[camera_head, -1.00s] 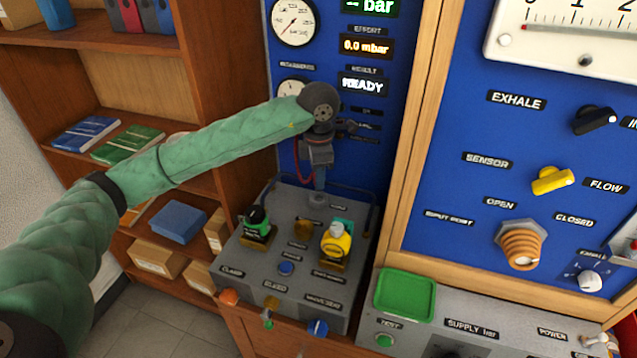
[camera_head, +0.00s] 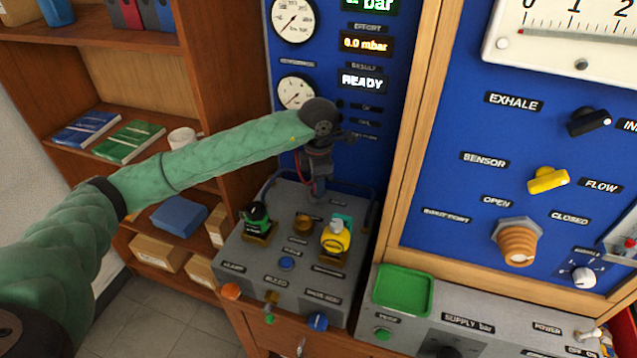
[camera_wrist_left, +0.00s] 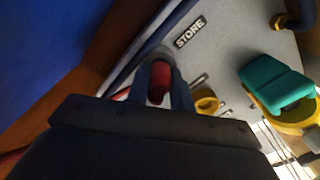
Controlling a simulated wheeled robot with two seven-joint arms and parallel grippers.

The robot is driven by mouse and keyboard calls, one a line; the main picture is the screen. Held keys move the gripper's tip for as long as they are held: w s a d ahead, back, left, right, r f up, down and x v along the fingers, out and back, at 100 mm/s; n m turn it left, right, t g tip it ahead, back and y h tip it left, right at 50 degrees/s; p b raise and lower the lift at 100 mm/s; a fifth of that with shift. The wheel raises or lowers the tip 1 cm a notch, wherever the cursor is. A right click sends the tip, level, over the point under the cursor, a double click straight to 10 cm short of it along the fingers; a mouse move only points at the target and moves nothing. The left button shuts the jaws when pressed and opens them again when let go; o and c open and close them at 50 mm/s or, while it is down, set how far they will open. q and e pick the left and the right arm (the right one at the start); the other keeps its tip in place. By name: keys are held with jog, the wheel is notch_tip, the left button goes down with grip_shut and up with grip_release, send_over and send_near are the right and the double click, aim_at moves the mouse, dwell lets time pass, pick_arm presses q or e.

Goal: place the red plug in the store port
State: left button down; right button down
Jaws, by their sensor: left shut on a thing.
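My left gripper (camera_head: 317,192) points down over the back of the grey bench unit (camera_head: 240,262). In the left wrist view its two fingers (camera_wrist_left: 160,88) are shut on the red plug (camera_wrist_left: 158,82). The STORE label (camera_wrist_left: 189,32) lies just beyond and right of the plug. The fingertips are at or very near the bench top beside that label. The store port is mostly hidden by the gripper and plug, and I cannot tell how far the plug is in it. My right gripper is not in view.
A yellow-and-teal fitting (camera_head: 336,236) stands right of the gripper, also in the left wrist view (camera_wrist_left: 280,88). A green-and-black fitting (camera_head: 257,220) stands to its left. The blue gauge panel (camera_head: 385,100) rises behind. A green tray (camera_head: 403,290) sits at the right.

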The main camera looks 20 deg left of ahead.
pick_arm(q)
jog(key=c, duration=1.2)
grip_release()
jog(key=shift+c, duration=0.2)
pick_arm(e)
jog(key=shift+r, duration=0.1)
pick_arm(q)
jog(key=shift+r, duration=0.15)
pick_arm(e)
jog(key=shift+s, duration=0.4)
pick_arm(q)
jog(key=shift+r, duration=0.5)
jog(key=shift+w+r+b, duration=0.1)
jog(key=shift+r+b, duration=0.4)
jog(key=shift+r, duration=0.35)
notch_tip(320, 180, up, 8)
jog(key=shift+f+b, duration=0.1)
jog(key=shift+b, duration=1.15)
jog(key=shift+r, duration=0.7)
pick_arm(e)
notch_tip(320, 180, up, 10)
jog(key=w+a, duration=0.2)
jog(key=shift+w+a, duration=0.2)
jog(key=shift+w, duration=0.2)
